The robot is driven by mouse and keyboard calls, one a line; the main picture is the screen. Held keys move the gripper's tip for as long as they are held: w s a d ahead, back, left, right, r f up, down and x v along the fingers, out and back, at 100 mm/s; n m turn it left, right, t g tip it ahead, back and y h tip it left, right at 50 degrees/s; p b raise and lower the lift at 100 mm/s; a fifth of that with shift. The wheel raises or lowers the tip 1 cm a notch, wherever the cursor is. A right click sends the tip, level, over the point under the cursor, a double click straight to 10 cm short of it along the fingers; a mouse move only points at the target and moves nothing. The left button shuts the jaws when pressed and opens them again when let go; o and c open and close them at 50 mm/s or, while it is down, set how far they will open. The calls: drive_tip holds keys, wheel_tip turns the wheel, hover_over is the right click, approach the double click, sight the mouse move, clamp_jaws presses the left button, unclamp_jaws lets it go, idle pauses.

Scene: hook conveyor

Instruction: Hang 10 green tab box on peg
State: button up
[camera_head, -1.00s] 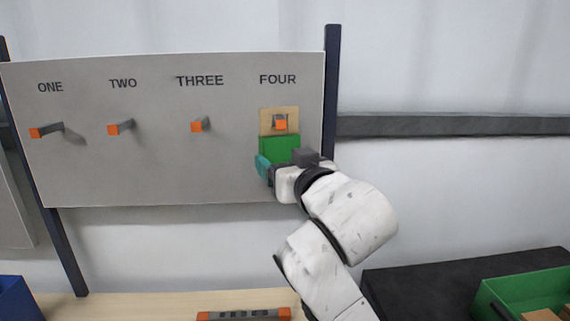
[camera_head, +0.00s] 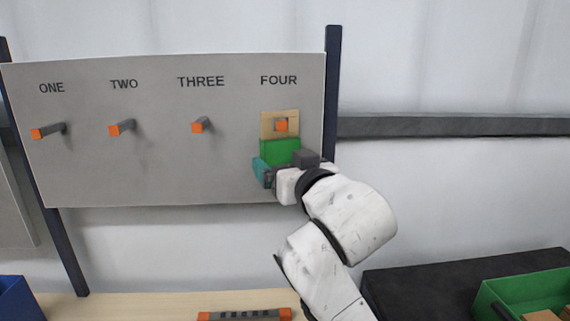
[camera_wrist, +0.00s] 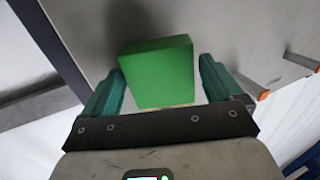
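The green tab box (camera_head: 280,151) is under the label FOUR, with its tan tab (camera_head: 268,123) upright against the board. The orange tip of peg four (camera_head: 281,126) shows through the hole in the tab. In the wrist view, the box (camera_wrist: 158,73) lies between the two teal fingers of my gripper (camera_wrist: 160,92), with a narrow gap on each side. My gripper (camera_head: 275,172) is open around the lower part of the box. How far the box sits along the peg cannot be told.
Pegs one (camera_head: 48,131), two (camera_head: 122,127) and three (camera_head: 201,125) on the grey board (camera_head: 160,170) are empty. A green bin (camera_head: 520,288) with tan pieces is at the lower right. A blue bin (camera_head: 18,300) is at the lower left. A dark post (camera_head: 332,90) stands right of peg four.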

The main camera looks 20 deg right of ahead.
drive_tip(key=shift+o, duration=0.5)
drive_tip(key=shift+s, duration=0.1)
drive_tip(key=s+b, duration=0.1)
drive_tip(key=s, duration=0.9)
drive_tip(key=shift+s, duration=0.3)
